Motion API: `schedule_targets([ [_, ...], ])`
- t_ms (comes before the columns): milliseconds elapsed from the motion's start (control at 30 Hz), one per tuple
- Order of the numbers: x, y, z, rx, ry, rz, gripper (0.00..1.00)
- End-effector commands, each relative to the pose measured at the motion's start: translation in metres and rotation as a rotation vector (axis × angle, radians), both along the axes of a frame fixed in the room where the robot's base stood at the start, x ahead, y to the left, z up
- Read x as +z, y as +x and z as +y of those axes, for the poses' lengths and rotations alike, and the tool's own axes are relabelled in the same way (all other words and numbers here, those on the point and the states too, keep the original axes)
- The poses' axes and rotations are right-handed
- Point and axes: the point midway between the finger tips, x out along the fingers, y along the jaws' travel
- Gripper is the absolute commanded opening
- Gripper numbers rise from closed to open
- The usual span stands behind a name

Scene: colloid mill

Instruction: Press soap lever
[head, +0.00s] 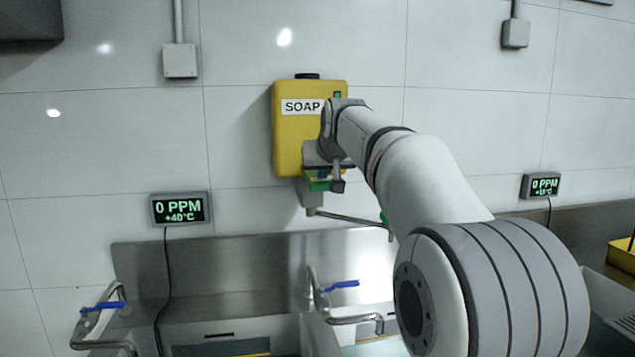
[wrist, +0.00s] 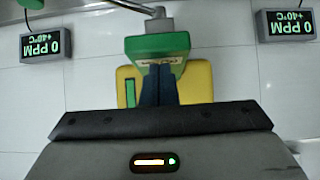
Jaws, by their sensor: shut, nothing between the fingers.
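The yellow soap dispenser (head: 296,130) hangs on the tiled wall in the head view, its right side partly hidden by my arm. In the wrist view its yellow body (wrist: 199,82) appears upside down behind my fingers. A green block (wrist: 157,43) sits at its underside, and a metal rod (head: 345,217) with a green end (head: 384,217) extends right below it. I cannot tell which part is the lever. My gripper (wrist: 158,67) is shut and empty, its dark fingertips overlapping the green block in the wrist view. Contact cannot be told.
A steel sink with a backsplash (head: 215,262) and blue-handled taps (head: 341,286) lies below. Displays on the wall stand to the left (head: 180,208) and right (head: 541,186). A yellow container (head: 621,257) is at the right edge.

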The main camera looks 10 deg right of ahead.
Motion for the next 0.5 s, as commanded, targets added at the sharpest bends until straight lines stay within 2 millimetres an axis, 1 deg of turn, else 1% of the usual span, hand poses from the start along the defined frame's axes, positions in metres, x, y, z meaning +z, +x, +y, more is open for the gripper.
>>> schedule_targets([
  [33,-0.012,-0.001,0.000,0.000,0.000,-0.017,0.00],
  [500,-0.035,-0.001,0.000,0.000,0.001,-0.189,0.00],
])
